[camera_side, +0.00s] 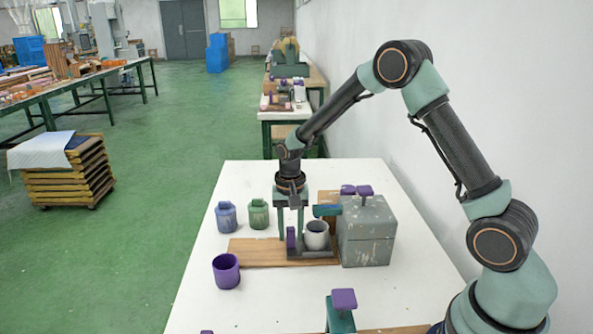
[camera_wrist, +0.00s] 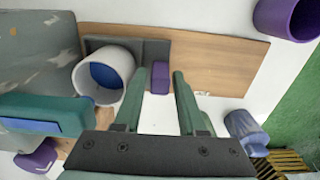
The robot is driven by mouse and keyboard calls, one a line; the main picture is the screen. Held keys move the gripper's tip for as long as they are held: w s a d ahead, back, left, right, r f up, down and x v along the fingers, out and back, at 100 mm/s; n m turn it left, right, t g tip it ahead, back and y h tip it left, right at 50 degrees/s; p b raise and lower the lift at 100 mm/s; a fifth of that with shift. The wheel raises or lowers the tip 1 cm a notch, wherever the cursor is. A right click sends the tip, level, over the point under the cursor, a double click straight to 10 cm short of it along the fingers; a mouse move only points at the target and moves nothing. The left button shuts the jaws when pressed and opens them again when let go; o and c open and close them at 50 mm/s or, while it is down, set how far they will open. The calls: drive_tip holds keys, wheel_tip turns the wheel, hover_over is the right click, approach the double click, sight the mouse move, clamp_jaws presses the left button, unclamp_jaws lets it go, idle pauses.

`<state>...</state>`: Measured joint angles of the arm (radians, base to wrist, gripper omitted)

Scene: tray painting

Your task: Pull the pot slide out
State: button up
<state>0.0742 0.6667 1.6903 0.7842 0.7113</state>
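The pot slide (camera_side: 325,253) is a dark grey plate with a purple handle (camera_side: 291,239) at its left end, lying on a wooden board beside the grey box. It also shows in the wrist view (camera_wrist: 155,48). A light grey pot (camera_side: 316,236) stands on the slide, with blue inside it in the wrist view (camera_wrist: 103,75). My gripper (camera_side: 291,236) points down at the handle end. In the wrist view my gripper (camera_wrist: 158,80) is open, and the purple handle (camera_wrist: 160,77) appears between its fingertips with a gap on each side. I cannot tell whether a finger touches it.
The speckled grey box (camera_side: 367,232) with a purple knob stands right of the slide. A teal piece (camera_side: 327,210) projects from its left side. A purple cup (camera_side: 226,271), a blue jar (camera_side: 226,216) and a green jar (camera_side: 259,214) stand left. The wooden board (camera_side: 250,252) is bare left of the handle.

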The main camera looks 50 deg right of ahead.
clamp_jaws()
idle(1.4)
